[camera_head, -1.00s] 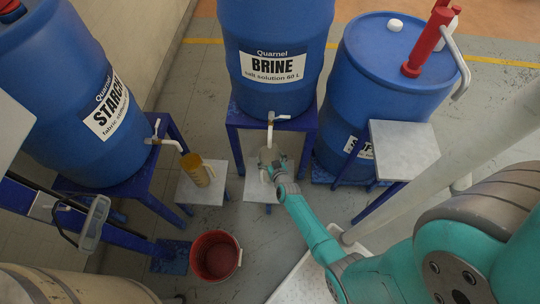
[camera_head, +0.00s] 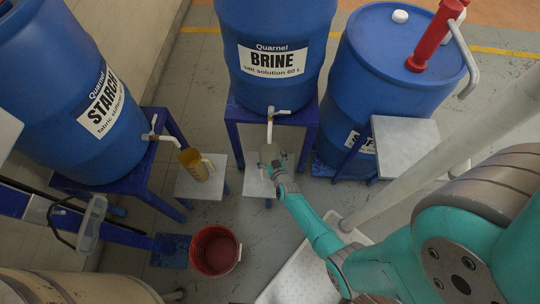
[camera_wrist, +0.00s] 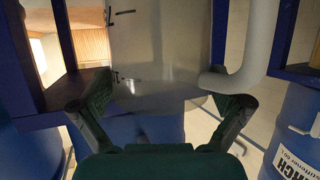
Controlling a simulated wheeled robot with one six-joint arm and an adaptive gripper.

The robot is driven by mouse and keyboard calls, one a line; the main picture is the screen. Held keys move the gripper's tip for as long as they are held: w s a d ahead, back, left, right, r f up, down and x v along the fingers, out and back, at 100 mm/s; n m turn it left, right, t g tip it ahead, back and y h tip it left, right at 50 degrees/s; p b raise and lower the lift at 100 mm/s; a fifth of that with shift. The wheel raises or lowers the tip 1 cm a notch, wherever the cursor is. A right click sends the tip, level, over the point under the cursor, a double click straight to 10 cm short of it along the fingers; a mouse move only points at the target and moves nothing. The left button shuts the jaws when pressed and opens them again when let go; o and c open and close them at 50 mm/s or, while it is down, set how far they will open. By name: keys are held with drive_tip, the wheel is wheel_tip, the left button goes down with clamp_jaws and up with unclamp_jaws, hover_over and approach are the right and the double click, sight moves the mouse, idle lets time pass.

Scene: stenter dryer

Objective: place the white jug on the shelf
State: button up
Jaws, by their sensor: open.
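In the wrist view a pale, translucent jug (camera_wrist: 160,50) with dark marks fills the space ahead of my gripper (camera_wrist: 165,100). In the head view my gripper (camera_head: 269,156) is below the brine tap, above a small pale-topped stand (camera_head: 257,183); the jug there is mostly hidden by my gripper. A pale shelf (camera_head: 405,147) stands at the right, before the third drum.
Blue drums of starch (camera_head: 70,85) and brine (camera_head: 274,40) stand on blue frames. An amber jug (camera_head: 194,164) is on the left stand (camera_head: 199,188). A clear jug (camera_head: 91,224) is at far left. A red bucket (camera_head: 215,251) is on the floor. A pale pole crosses the right.

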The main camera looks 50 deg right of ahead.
drive_tip(key=shift+r, duration=0.15)
drive_tip(key=s+a+r+n+t+y, duration=0.1)
drive_tip(key=s+a+r+n+y, duration=0.1)
drive_tip(key=s+a+r, duration=0.75)
drive_tip(key=s+a+r+n+t+y, duration=0.1)
drive_tip(key=s+a+r, duration=0.6)
drive_tip(key=s+r, duration=0.6)
drive_tip(key=s+a+r+n+y, duration=0.1)
drive_tip(key=s+r, duration=0.2)
drive_tip(key=r, duration=0.3)
drive_tip(key=s+a+r+n+y, duration=0.1)
drive_tip(key=s+a+r, duration=0.1)
drive_tip(key=r, duration=0.4)
drive_tip(key=s+a+r+t+y, duration=0.1)
drive_tip(key=s+a+r, duration=0.1)
drive_tip(key=s+r, duration=0.2)
wheel_tip(320, 180, up, 3)
drive_tip(key=shift+s+f+n+y, duration=0.1)
drive_tip(key=shift+s+n+y, duration=0.2)
drive_tip(key=shift+n+y, duration=0.1)
